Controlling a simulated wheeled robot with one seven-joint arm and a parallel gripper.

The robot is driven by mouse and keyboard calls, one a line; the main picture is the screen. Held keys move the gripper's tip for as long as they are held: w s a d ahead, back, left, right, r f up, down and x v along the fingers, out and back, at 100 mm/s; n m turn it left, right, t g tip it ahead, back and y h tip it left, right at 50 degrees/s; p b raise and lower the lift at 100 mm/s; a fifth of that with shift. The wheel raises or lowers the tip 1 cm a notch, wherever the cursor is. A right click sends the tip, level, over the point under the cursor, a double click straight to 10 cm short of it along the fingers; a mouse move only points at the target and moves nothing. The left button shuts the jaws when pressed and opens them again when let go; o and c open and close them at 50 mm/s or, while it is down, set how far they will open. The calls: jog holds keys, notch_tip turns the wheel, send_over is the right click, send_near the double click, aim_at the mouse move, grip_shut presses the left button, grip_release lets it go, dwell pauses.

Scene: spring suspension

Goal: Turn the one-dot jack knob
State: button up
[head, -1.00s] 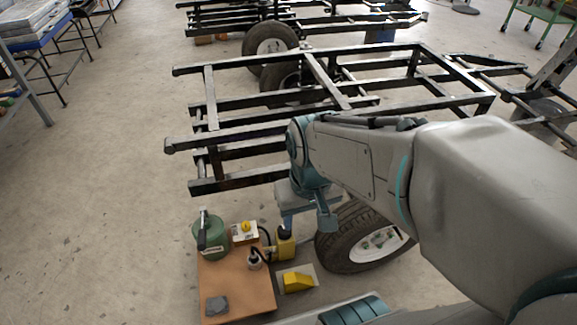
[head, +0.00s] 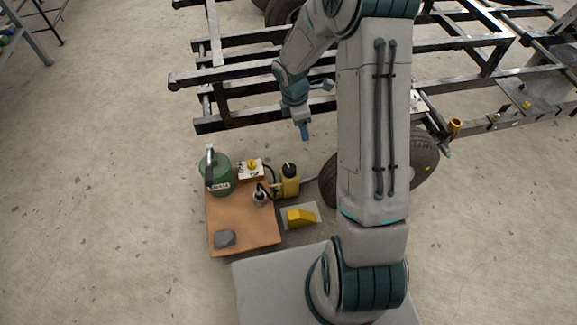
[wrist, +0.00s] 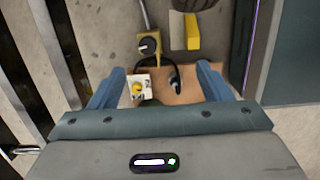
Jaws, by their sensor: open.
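A yellow jack (head: 290,184) with a black knob (head: 289,169) on top stands beside the brown board. In the wrist view the black knob (wrist: 149,45) has a pale mark, but I cannot make out dots. A white box (head: 256,173) with a yellow knob (head: 251,164) stands left of the jack. That yellow knob (wrist: 137,88) also shows in the wrist view, near the left finger. Its markings are too small to read. My gripper (head: 305,133) is open and empty, above and apart from both. Its blue fingers (wrist: 160,76) show spread in the wrist view.
A brown board (head: 240,225) carries a green canister (head: 216,175), a small silver-topped item (head: 260,196) and a grey stone (head: 225,238). A yellow wedge (head: 300,216) lies right. A tire (head: 424,165) and black frame rails (head: 235,122) stand close by. The floor left is clear.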

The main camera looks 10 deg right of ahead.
aim_at(289, 167)
jog(key=w+f+n+b, duration=0.1)
jog(key=f+n, duration=0.2)
jog(key=f, duration=0.7)
jog(key=w+a+f+n+y+b, duration=0.1)
jog(key=w+f+n+b, duration=0.1)
jog(key=f, duration=0.9)
jog(key=w+a+f+n+b, duration=0.1)
jog(key=f+n, duration=0.2)
jog(key=f, duration=0.8)
jog(key=shift+w+n+y+b, duration=0.4)
jog(key=c, duration=1)
